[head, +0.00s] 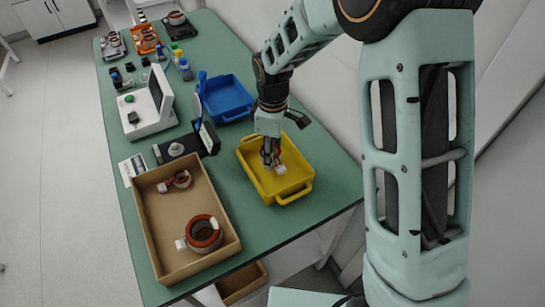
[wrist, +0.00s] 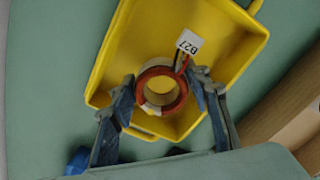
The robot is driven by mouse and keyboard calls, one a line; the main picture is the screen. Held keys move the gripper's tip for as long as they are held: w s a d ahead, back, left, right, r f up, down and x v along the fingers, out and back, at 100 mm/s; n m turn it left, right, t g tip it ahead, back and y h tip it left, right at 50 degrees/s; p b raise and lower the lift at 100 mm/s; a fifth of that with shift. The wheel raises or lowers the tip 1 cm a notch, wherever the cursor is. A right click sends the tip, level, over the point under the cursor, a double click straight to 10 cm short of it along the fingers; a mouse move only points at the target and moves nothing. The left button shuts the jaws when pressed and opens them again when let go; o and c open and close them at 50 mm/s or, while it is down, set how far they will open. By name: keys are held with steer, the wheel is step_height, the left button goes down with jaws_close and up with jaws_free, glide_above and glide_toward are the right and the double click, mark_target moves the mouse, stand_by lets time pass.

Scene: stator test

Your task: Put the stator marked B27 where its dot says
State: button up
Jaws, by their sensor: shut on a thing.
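The stator marked B27 (wrist: 162,88) is a ring with reddish copper windings, short leads and a white tag (wrist: 189,42) reading B27. My gripper (wrist: 162,92) is shut on it, one finger on each side. In the head view my gripper (head: 270,158) points down over the yellow tray (head: 298,197), and the white tag shows there too. The yellow tray (wrist: 115,60) lies under the stator in the wrist view. I cannot tell whether the stator touches the tray floor. No dot is visible on the stator.
A cardboard box (head: 155,235) with a large stator (head: 203,234) and a smaller one (head: 178,180) stands at the front left. A blue tray (head: 228,98) lies behind the yellow one. A white test device (head: 148,108) stands left. Several stators on small trays sit at the back.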

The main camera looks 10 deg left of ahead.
steer(key=shift+f, duration=1.15)
steer(key=shift+f, duration=0.2)
steer(key=o, duration=1.5)
steer(key=shift+c, duration=0.2)
steer(key=shift+r, duration=0.15)
step_height(320, 180, up, 12)
